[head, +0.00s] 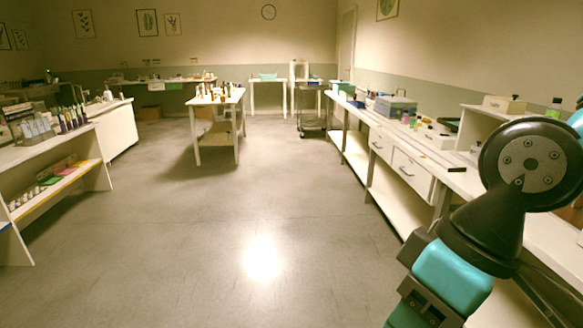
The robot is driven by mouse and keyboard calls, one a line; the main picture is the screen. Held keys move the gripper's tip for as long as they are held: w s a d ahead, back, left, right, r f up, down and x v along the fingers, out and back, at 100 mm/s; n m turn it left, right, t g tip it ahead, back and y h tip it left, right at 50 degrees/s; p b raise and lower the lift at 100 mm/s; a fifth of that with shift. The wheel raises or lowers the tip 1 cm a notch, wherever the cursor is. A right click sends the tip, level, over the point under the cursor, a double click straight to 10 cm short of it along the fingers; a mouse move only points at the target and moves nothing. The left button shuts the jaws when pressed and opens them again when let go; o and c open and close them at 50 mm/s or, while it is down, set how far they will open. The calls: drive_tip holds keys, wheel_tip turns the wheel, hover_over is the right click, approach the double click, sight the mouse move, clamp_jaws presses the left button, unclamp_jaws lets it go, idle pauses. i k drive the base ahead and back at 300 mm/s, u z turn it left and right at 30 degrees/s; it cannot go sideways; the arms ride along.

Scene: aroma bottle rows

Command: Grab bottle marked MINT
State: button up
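No label is readable from here, so I cannot tell which bottle is marked MINT. Several small dark bottles (222,91) stand on the white table (205,101) in the middle distance. A row of dark, slim bottles (74,118) stands on the left bench.
Open floor (175,240) runs down the middle to the white table. A white shelf unit (50,200) bounds the left side. A long bench with drawers (410,172) lines the right, bearing a grey box (396,105). A dark cart (313,122) stands farther back.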

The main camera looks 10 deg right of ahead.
sight(412, 119)
drive_tip(key=u, duration=0.25)
drive_tip(key=i, duration=4.2)
drive_tip(key=z, duration=0.95)
drive_tip(key=i, duration=2.05)
drive_tip(key=z, duration=1.05)
drive_tip(key=i, duration=1.1)
drive_tip(key=z, duration=0.05)
